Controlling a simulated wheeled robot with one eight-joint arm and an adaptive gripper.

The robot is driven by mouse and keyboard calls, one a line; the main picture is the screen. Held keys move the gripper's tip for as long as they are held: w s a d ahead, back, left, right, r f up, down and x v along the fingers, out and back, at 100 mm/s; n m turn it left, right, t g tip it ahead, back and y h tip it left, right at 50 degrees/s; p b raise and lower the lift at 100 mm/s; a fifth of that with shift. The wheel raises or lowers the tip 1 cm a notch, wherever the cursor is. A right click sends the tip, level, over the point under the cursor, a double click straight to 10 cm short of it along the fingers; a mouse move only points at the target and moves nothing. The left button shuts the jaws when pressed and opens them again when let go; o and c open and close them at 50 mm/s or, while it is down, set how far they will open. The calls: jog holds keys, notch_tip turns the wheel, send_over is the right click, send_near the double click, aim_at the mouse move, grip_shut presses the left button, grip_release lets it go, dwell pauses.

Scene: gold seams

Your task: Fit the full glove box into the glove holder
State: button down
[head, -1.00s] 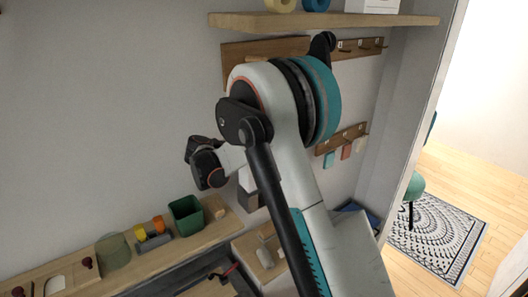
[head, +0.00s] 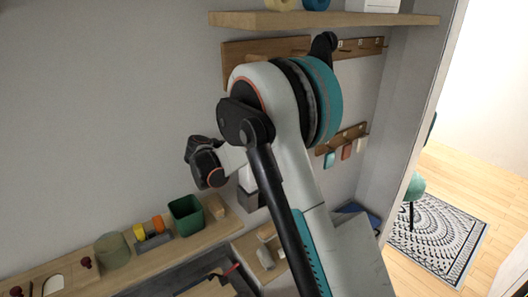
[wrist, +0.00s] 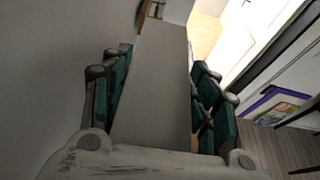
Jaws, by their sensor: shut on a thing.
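My gripper (wrist: 158,75) has its green-padded fingers on both sides of a long, plain pale box (wrist: 155,95), which I take to be the glove box. The box runs away from the wrist and fills the middle of the wrist view. In the head view, my arm hides the gripper. A small pale and dark piece (head: 247,180) shows just left of my arm, near the wall; I cannot tell whether it is the box or something else. I cannot make out the glove holder in either view.
A wooden shelf (head: 330,19) runs above my arm, with hook rails (head: 342,139) on the wall below it. A lower ledge holds a green bin (head: 186,216), a round olive container (head: 112,251) and small yellow and orange items. Open floor with a patterned rug (head: 437,238) lies right.

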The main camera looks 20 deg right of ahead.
jog(key=shift+f+b, duration=0.45)
jog(key=shift+b, duration=0.15)
dwell(0.7)
jog(key=shift+f+b, duration=0.45)
jog(key=shift+f, duration=0.25)
jog(key=shift+f+b, duration=1.05)
jog(key=shift+f, duration=0.45)
jog(key=shift+f+b, duration=1.2)
jog(key=shift+f, duration=0.05)
jog(key=shift+f+b, duration=0.15)
jog(key=shift+b, duration=0.2)
